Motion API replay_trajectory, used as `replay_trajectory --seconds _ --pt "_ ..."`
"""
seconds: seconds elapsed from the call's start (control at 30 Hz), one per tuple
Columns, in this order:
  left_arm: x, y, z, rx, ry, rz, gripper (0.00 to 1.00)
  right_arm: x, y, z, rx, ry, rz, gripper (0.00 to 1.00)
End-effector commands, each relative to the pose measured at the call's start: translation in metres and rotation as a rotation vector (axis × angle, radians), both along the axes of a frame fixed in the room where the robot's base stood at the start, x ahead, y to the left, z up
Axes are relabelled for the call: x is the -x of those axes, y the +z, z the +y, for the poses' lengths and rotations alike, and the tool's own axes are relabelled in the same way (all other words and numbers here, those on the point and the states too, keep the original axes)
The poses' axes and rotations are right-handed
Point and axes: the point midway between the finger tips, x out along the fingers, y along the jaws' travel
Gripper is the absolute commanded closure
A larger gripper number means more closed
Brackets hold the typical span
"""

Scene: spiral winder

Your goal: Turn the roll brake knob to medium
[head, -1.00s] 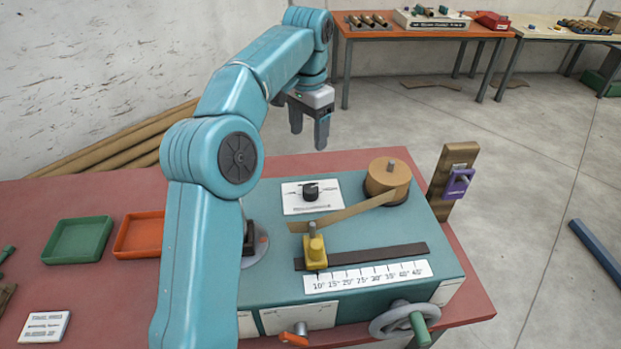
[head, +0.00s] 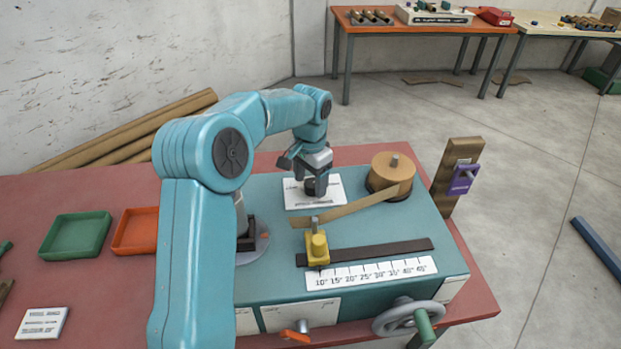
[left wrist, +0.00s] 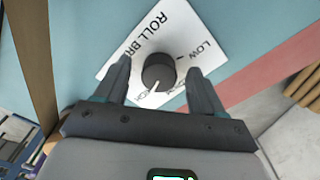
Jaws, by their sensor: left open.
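The black roll brake knob (head: 312,187) sits on a white label plate (head: 326,202) at the back of the teal machine top. In the left wrist view the knob (left wrist: 159,73) has a white pointer toward the lower left of that picture. The label plate (left wrist: 187,32) reads "ROLL BR..." and "LOW"; other lettering is partly hidden by my fingers. My left gripper (head: 308,178) is directly above the knob, pointing down. In the wrist view its two open fingers (left wrist: 158,85) stand on either side of the knob, with gaps. My right gripper is not in view.
A brown paper roll (head: 390,175) with a strip running off it stands right of the knob. A yellow slider (head: 317,248) sits on a dark rail in front. A handwheel (head: 398,316) is at the front right, and green (head: 76,254) and orange trays lie left.

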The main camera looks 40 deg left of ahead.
Motion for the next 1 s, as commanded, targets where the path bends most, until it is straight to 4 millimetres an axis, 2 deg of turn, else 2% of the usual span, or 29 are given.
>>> replay_trajectory --seconds 0.23,0.4,0.77,1.0 --pt "-0.0007 -0.0016 0.0002 0.0 -0.001 0.001 0.31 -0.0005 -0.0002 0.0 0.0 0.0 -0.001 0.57" --pt "-0.0005 -0.0012 0.0001 0.0 -0.001 0.001 0.87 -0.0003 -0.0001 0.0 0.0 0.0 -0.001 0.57" --pt "0.0003 -0.0007 0.0003 0.0 0.008 0.003 0.87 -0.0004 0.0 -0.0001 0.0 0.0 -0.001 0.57" --pt "0.0003 -0.0007 0.0005 0.0 0.094 0.003 0.87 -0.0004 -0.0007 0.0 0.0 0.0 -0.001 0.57"
